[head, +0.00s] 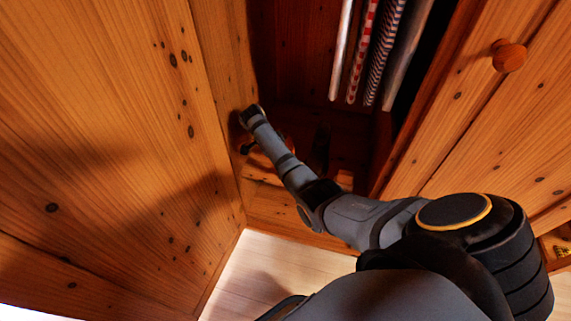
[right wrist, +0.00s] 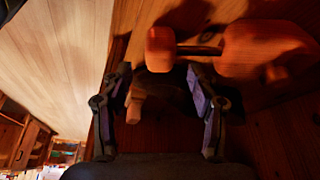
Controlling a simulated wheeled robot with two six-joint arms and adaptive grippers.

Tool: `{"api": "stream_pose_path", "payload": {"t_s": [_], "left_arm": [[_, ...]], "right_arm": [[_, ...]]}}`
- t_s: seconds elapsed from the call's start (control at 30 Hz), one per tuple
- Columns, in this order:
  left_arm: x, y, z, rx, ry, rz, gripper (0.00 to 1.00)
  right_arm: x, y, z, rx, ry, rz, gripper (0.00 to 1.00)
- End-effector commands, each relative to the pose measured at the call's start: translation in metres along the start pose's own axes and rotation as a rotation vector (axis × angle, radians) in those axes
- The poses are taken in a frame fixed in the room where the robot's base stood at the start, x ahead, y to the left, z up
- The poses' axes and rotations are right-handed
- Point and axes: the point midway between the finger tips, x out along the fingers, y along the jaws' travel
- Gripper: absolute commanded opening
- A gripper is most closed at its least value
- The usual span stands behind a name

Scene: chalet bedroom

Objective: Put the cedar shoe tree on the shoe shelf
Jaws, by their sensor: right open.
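The cedar shoe tree (right wrist: 262,50) shows in the right wrist view as two orange-red wooden blocks joined by a dark rod. Its smaller block (right wrist: 161,48) is just beyond my right gripper (right wrist: 160,76), between the lines of the fingers. The fingers are apart with nothing clamped between them. I cannot tell whether they touch the shoe tree. In the head view my right arm reaches into the wardrobe, with its far end by the left wall; the shoe tree is not clear there. The shoe shelf cannot be made out for certain. My left gripper is not in view.
A wooden side (head: 130,110) stands close on the left and a door with a round knob (head: 508,56) on the right. Pale floor (head: 270,265) is open in front. A short wooden peg (right wrist: 135,105) shows near the left finger.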

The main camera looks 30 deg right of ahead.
Motion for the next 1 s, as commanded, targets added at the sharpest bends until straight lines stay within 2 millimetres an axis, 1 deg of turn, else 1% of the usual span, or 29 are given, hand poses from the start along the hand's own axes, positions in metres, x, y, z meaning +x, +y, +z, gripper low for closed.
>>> {"api": "stream_pose_path", "payload": {"t_s": [0.03,0.1,0.2,0.3,0.43,0.6,0.67,0.73,0.77,0.83,0.87,0.9,0.97,1.0], "left_arm": [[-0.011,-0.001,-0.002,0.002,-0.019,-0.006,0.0],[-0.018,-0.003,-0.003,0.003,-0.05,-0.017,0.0],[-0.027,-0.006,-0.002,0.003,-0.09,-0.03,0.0],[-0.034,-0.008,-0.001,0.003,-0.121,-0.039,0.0],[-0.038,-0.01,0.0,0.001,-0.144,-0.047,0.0],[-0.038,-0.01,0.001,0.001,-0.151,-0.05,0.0],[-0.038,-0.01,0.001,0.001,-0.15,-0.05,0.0],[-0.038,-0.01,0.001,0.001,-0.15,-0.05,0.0],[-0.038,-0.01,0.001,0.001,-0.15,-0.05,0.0],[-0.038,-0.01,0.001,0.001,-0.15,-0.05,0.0],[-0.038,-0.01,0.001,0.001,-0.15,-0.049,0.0],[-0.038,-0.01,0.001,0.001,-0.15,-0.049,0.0],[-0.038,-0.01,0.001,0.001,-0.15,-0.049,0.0],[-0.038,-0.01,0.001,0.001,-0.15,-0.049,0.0]], "right_arm": [[-0.019,-0.001,-0.001,0.0,-0.003,-0.003,0.6],[-0.037,-0.001,-0.001,0.0,-0.002,-0.003,0.6],[-0.059,0.0,-0.001,0.0,-0.002,-0.002,0.6],[-0.077,-0.001,-0.001,0.0,-0.001,-0.003,0.6],[-0.09,0.0,0.0,0.0,-0.001,-0.002,0.6],[-0.092,0.0,0.0,-0.002,0.0,-0.001,0.6],[-0.088,0.002,0.001,-0.02,-0.003,-0.001,0.6],[-0.076,0.01,0.003,-0.081,-0.013,-0.003,0.6],[-0.068,0.015,0.005,-0.125,-0.021,-0.006,0.6],[-0.042,0.033,0.009,-0.273,-0.047,-0.019,0.6],[-0.029,0.044,0.011,-0.357,-0.062,-0.03,0.6],[-0.01,0.062,0.014,-0.491,-0.085,-0.049,0.6],[0.016,0.092,0.015,-0.708,-0.119,-0.091,0.6],[0.03,0.114,0.015,-0.857,-0.139,-0.123,0.6]]}}
